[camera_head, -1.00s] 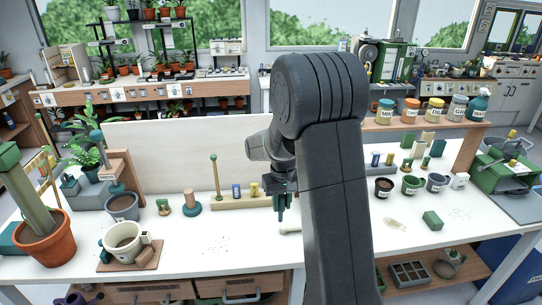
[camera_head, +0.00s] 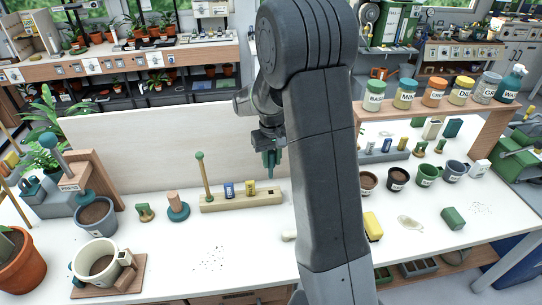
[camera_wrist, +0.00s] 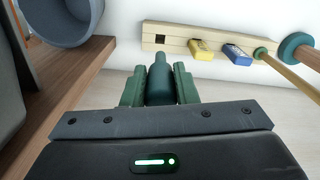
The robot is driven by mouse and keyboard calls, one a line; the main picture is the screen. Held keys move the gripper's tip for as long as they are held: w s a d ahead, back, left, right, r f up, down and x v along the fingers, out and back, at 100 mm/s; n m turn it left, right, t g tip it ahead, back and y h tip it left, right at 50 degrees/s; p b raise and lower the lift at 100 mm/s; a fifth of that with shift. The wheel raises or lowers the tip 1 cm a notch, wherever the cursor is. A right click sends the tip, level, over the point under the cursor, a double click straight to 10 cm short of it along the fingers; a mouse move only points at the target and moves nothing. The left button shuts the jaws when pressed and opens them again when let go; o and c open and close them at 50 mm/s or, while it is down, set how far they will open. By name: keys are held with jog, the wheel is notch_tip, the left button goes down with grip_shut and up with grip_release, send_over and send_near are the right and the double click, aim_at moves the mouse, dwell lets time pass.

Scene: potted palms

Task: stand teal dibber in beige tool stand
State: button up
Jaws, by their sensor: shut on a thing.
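My gripper (camera_head: 268,150) is shut on the teal dibber (camera_wrist: 160,80), a dark green-teal tapered piece between its jaws in the wrist view. In the head view the dibber (camera_head: 271,163) hangs upright above the table, near the right end of the beige tool stand (camera_head: 262,200). The stand is a long low block with an upright green-knobbed stick, a blue item and a yellow item in it. In the wrist view the stand (camera_wrist: 217,47) is ahead, with an open square hole beside the yellow item. The dibber is apart from the stand.
A white board (camera_head: 160,150) rises behind. A pale piece (camera_head: 289,235) lies in front, partly behind my arm. A raised shelf (camera_head: 430,112) with jars is at right.

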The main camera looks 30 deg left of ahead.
aim_at(272, 170)
jog(key=shift+d+f+b, duration=0.1)
jog(key=shift+f+b, duration=0.3)
jog(key=shift+f, duration=0.05)
jog(key=shift+f+b, duration=1.65)
jog(key=shift+f, duration=0.85)
jog(key=shift+f, duration=0.15)
jog(key=shift+f+b, duration=1.55)
jog(key=shift+f, duration=0.55)
jog(key=o, duration=1.5)
jog(key=shift+c, duration=0.2)
